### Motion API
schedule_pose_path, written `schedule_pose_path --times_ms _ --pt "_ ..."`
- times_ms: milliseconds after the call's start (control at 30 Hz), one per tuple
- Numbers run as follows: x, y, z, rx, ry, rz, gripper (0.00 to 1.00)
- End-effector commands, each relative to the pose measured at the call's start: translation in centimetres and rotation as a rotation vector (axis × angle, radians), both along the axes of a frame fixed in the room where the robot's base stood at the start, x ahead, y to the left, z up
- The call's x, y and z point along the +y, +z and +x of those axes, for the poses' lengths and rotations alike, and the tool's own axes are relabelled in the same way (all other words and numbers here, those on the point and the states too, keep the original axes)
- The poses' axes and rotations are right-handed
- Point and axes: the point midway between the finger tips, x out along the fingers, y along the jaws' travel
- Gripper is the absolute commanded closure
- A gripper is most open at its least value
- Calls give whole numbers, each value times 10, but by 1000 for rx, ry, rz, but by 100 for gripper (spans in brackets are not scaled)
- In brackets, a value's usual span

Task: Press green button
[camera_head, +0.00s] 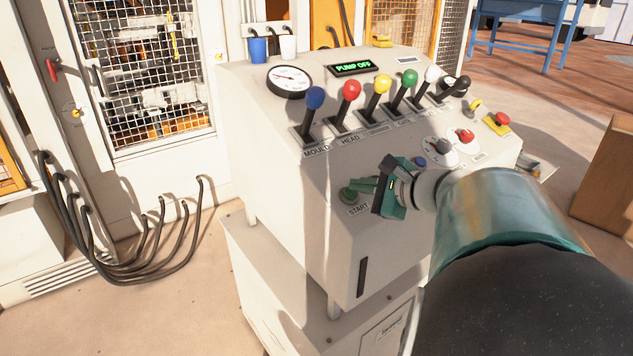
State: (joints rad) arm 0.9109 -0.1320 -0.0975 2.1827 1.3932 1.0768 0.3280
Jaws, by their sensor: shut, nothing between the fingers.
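The green button (348,195) sits on the lower left of the white control console (300,235), beside the label START. My gripper (362,187) is shut and empty, with its fingertips right at the button's right side. I cannot tell whether they touch it. My arm comes in from the lower right and hides part of the console's front. The display on the console (353,67) reads PUMP OFF in green letters.
Levers with blue (314,98), red (351,90), yellow (382,84), green, white and black knobs stand behind my gripper. A blue button (420,161), red knob (465,136) and red emergency button (502,118) are to the right. Black cables (140,265) hang at left.

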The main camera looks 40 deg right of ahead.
Motion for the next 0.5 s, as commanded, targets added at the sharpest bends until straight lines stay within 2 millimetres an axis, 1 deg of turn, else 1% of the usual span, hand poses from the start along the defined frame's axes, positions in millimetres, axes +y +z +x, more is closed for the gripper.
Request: schedule_pose_path --times_ms 500 --pt "0 -5 2 0 0 0 100"
